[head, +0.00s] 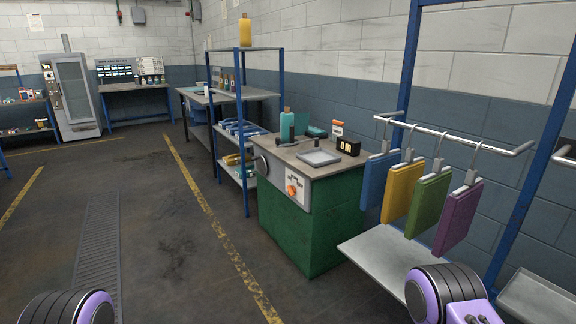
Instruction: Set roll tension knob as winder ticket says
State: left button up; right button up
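An orange knob (291,191) sits on a pale panel (298,204) on the front of a green cabinet (300,236) with a grey top. Small marks beside the knob are too small to read. A small white and orange card (337,129) stands at the back of the cabinet top; I cannot read it or tell whether it is the winder ticket. A black box with a small display (348,147) is beside it, its digits unclear. Only purple and black parts of my arms show at the bottom edge. Neither gripper is in view, and nothing of mine touches the knob.
A grey tray (318,158) and a teal bottle (287,124) stand on the cabinet top. Right of it, a rack (455,136) holds coloured hanging swatches above a grey shelf (377,251). A blue shelf unit (245,124) stands behind left. The floor in front is clear.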

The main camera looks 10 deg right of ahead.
aim_at(292, 190)
jog(key=z, duration=0.35)
jog(key=i, duration=1.9)
jog(key=z, duration=0.3)
